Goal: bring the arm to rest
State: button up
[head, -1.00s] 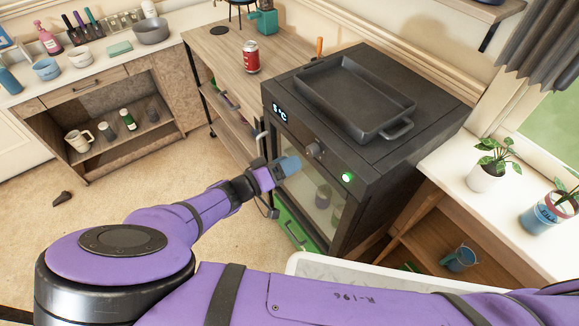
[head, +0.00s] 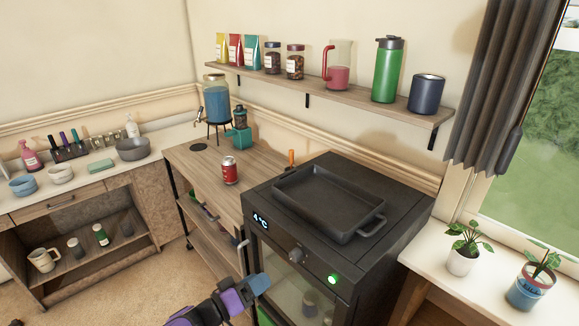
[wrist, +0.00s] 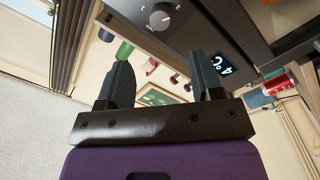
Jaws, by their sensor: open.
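My purple arm reaches up from the bottom of the head view. My gripper (head: 256,284) is in front of the black oven (head: 345,272), near its door and below its control panel. In the wrist view my gripper (wrist: 166,85) shows two dark fingers spread apart with nothing between them. Beyond the fingers are the oven's knob (wrist: 160,17) and its lit display (wrist: 223,63). I cannot tell whether the gripper touches the oven.
A black roasting pan (head: 325,210) sits on the oven. A red can (head: 230,170) stands on the wooden cart (head: 190,158) to its left. Potted plants (head: 462,250) stand on the white counter at right. A shelf (head: 340,98) with jars and bottles hangs above. Floor shows at lower left.

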jog(key=w+d+r+m+g+y, duration=0.1)
jog(key=w+d+r+g+y, duration=0.25)
jog(key=d+r+g, duration=0.65)
jog(key=w+d+r+m+g+y, duration=0.15)
jog(key=d+r+g+y, duration=0.25)
jog(key=d+r, duration=1.05)
jog(key=s+d+r+t+y, duration=0.1)
jog(key=s+d+r+y, duration=0.15)
jog(key=d+r, duration=0.3)
jog(key=s+d+r+t+y, duration=0.1)
jog(key=s+d+r+y, duration=0.1)
jog(key=s+d+r, duration=0.3)
jog(key=s+d+r+n+t, duration=0.1)
jog(key=s+d+r+t, duration=0.1)
jog(key=s, duration=0.4)
jog(key=s+d+r+n+t, duration=0.1)
jog(key=s+d+r+t, duration=0.1)
jog(key=s+d, duration=0.3)
jog(key=shift+s+r+y, duration=0.4)
jog(key=shift+s+r, duration=0.2)
